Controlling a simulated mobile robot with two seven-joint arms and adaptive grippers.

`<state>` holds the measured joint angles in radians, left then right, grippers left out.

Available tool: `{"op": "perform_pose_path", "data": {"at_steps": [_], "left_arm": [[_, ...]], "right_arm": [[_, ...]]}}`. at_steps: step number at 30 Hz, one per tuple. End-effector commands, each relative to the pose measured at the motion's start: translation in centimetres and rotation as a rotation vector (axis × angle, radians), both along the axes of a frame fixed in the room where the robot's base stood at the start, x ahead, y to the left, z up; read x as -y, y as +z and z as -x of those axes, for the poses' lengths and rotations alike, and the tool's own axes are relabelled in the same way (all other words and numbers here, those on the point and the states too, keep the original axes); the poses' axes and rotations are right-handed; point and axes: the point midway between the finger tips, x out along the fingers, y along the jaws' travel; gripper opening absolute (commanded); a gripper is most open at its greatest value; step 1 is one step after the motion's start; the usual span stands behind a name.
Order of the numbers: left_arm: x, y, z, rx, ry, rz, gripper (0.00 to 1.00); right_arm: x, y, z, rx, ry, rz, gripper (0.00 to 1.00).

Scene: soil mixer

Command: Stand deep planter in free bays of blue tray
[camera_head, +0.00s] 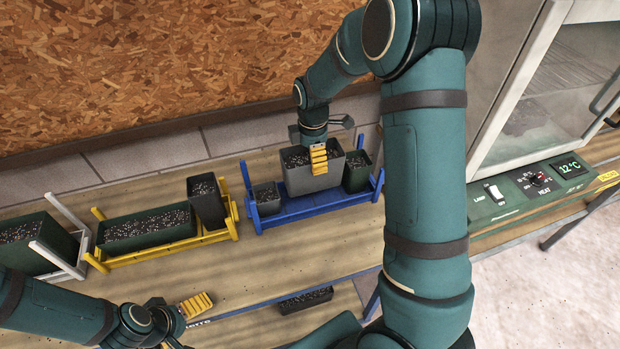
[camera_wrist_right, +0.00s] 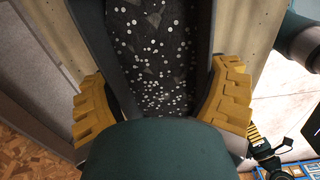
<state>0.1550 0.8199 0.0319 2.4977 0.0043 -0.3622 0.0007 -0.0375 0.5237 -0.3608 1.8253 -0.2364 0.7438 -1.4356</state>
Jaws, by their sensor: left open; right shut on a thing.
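The blue tray (camera_head: 310,207) stands on the wooden bench. A large grey planter (camera_head: 301,182) full of dark, white-flecked soil is in its middle, between a small grey pot (camera_head: 266,199) on the left and a dark green pot (camera_head: 357,172) on the right. My right gripper (camera_head: 318,158) is shut on the grey planter from above. In the right wrist view, its yellow fingers press the planter's two long walls (camera_wrist_right: 206,50). The planter is upright; I cannot tell if its base touches the tray. My left gripper (camera_head: 186,322) is open and empty at the front left.
A yellow tray (camera_head: 160,250) to the left holds a long green planter (camera_head: 147,230) and a tall dark pot (camera_head: 206,203). A white tray (camera_head: 66,240) with a green planter is farther left. A soil-filled container (camera_head: 306,300) lies lower at the front. A glass-doored cabinet (camera_head: 545,80) stands right.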

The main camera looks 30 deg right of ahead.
Motion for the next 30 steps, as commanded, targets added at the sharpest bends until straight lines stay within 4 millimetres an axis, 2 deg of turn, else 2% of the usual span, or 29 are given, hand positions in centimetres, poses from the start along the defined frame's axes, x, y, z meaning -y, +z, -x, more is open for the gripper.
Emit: {"op": "perform_pose_path", "data": {"at_steps": [3,10,16,28,29,30], "left_arm": [[0.0,0.0,0.0,0.001,0.000,0.000,1.00],[0.0,0.0,-0.1,0.001,0.000,0.000,1.00],[0.0,0.0,-0.1,0.001,0.000,0.000,1.00],[0.0,-0.4,-0.1,0.001,0.000,0.000,1.00],[0.0,-0.3,-0.1,0.001,0.000,0.000,1.00],[0.0,-0.3,-0.1,0.001,0.000,0.000,1.00]], "right_arm": [[0.1,-1.8,0.0,-0.002,0.000,0.001,0.36],[0.0,-3.5,0.0,-0.001,0.000,0.000,0.36],[0.0,-6.1,0.0,-0.002,0.001,0.001,0.36],[0.0,-6.8,0.0,0.002,0.000,0.000,0.36],[0.0,-6.7,0.0,0.001,0.000,0.000,0.92],[0.0,-6.7,0.0,0.001,0.000,0.000,1.00]]}}
